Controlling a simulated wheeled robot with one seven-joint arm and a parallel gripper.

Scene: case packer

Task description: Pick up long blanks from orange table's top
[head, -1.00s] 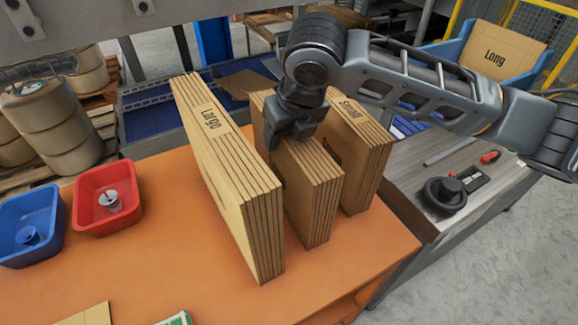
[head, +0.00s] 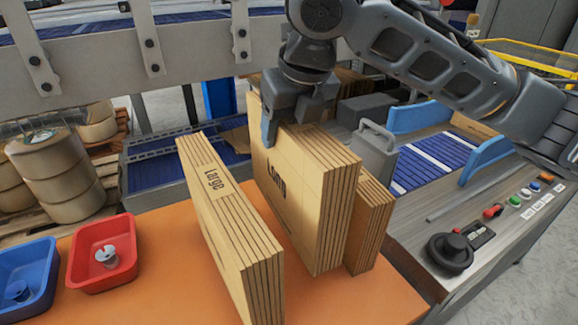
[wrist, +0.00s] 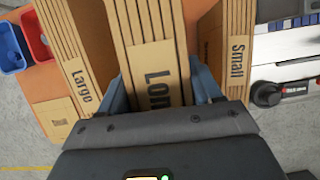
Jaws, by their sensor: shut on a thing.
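The long blanks (head: 290,195) are a thick upright stack of tan cardboard marked "Long". My gripper (head: 285,125) is shut on the top of this stack from above in the head view. In the wrist view the Long stack (wrist: 157,60) lies between my two blue fingers. The stack stands higher than its neighbours and covers part of the small stack. Its lower end is over the orange table (head: 150,245); I cannot tell the exact gap below it.
The large stack (head: 228,225) stands close on the left; the small stack (head: 372,220) is behind to the right, also in the wrist view (wrist: 228,50). A red bin (head: 103,285) and a blue bin (head: 25,310) sit at left. A control panel (head: 475,235) is at right.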

